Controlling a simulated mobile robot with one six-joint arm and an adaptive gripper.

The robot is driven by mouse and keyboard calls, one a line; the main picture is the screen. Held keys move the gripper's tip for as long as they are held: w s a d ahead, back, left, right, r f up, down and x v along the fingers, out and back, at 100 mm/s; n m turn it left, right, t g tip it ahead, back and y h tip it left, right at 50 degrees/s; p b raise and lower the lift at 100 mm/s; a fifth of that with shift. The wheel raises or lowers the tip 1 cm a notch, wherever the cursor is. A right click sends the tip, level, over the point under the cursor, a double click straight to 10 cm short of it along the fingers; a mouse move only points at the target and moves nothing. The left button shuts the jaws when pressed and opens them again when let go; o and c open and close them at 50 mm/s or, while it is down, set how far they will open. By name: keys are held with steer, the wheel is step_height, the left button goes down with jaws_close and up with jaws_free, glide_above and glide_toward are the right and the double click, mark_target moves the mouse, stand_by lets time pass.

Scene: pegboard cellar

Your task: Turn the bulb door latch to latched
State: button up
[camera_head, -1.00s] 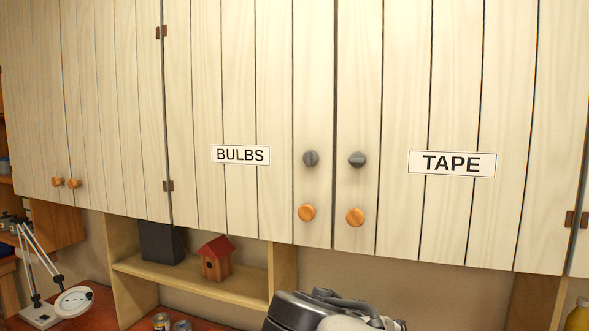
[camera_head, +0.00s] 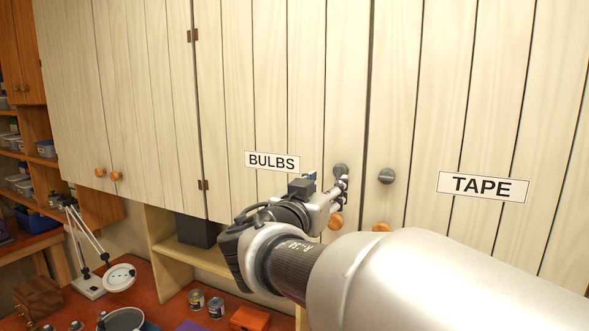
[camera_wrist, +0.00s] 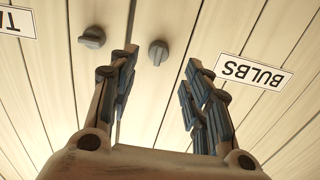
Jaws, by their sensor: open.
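The bulb door latch is a round grey knob (camera_head: 340,170) on the pale plank door, right of the BULBS label (camera_head: 272,161). My gripper (camera_head: 342,188) partly overlaps it in the head view. In the wrist view, which is upside down, the bulb latch (camera_wrist: 158,53) shows whole, and its raised grip looks roughly upright. My gripper (camera_wrist: 158,78) is open and empty, with one finger on each side of the line to the latch. The latch appears beyond the fingertips, with no contact visible.
The tape door's similar grey knob (camera_head: 386,176) is close by on the right, its grip roughly level. Orange door knobs (camera_head: 381,227) sit below the latches. A shelf (camera_head: 200,258) and a red worktop with a lamp (camera_head: 118,277) and cans are lower left.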

mark_target(337, 177)
steer(key=p+x, duration=0.2)
steer(key=x, duration=0.6)
steer(key=shift+w+d+p, duration=0.1)
steer(key=shift+p, duration=0.2)
steer(key=c, duration=1)
